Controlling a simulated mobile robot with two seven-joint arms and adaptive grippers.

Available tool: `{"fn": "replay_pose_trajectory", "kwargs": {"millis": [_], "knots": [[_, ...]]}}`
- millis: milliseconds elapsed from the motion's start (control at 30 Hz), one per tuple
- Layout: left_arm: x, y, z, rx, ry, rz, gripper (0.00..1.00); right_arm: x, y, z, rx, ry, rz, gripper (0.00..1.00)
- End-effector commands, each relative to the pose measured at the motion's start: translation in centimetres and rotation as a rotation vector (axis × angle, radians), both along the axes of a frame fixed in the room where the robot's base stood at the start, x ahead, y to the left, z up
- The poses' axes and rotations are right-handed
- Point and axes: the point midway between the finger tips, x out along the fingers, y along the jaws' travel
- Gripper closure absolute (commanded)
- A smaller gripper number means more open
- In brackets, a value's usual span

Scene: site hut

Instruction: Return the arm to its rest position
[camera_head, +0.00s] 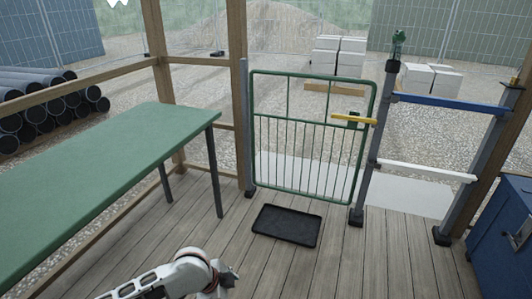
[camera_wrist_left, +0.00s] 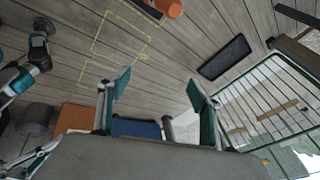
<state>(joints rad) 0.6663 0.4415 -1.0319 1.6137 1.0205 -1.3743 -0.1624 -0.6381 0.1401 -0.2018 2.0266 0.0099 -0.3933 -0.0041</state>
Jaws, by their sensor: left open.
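My left arm comes in at the bottom of the head view, low over the plank floor (camera_head: 345,262). Its gripper (camera_head: 224,284) is partly cut off by the lower picture edge. In the left wrist view the two teal fingers of my left gripper (camera_wrist_left: 158,90) stand wide apart with nothing between them. No object touches the fingers.
A green-topped table (camera_head: 110,145) stands at the left. A closed-looking green gate (camera_head: 310,135) is ahead, with a black mat (camera_head: 286,226) before it. A blue cabinet (camera_head: 503,240) is at the right. In the wrist view, yellow lines (camera_wrist_left: 122,22) mark the floor near an orange object (camera_wrist_left: 170,7).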

Motion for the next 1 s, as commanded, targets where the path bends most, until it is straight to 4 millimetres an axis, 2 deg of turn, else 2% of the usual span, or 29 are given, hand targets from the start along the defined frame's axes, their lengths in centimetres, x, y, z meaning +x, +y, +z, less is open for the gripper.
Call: {"fn": "replay_pose_trajectory", "kwargs": {"millis": [33, 133, 300, 467, 567, 667, 1000], "knots": [[-1.4, -1.3, -1.3, -0.043, 0.008, 0.012, 0.36, 0.4, 0.1, 0.0, 0.001, -0.009, 0.0, 1.0], [-3.3, -3.5, -2.4, -0.137, 0.004, 0.054, 0.36, 1.5, 0.2, 0.4, 0.003, -0.032, 0.002, 1.0], [-6.9, -6.6, -4.0, -0.328, -0.011, 0.177, 0.36, 1.1, 0.3, -0.6, 0.0, -0.024, 0.011, 1.0], [-9.5, -6.8, -4.6, -0.493, -0.045, 0.35, 0.36, 0.7, 0.4, -1.7, -0.009, -0.013, 0.025, 1.0], [-11.1, -5.4, -5.1, -0.567, -0.072, 0.47, 0.36, 1.0, 0.5, -1.9, -0.009, -0.019, 0.029, 1.0], [-12.7, -2.9, -5.6, -0.612, -0.111, 0.59, 0.36, 1.2, 0.6, -2.1, -0.008, -0.024, 0.032, 1.0], [-18.0, 7.1, -6.0, -0.61, -0.254, 0.856, 0.36, 1.4, 0.8, -2.7, -0.007, -0.024, 0.036, 1.0]]}}
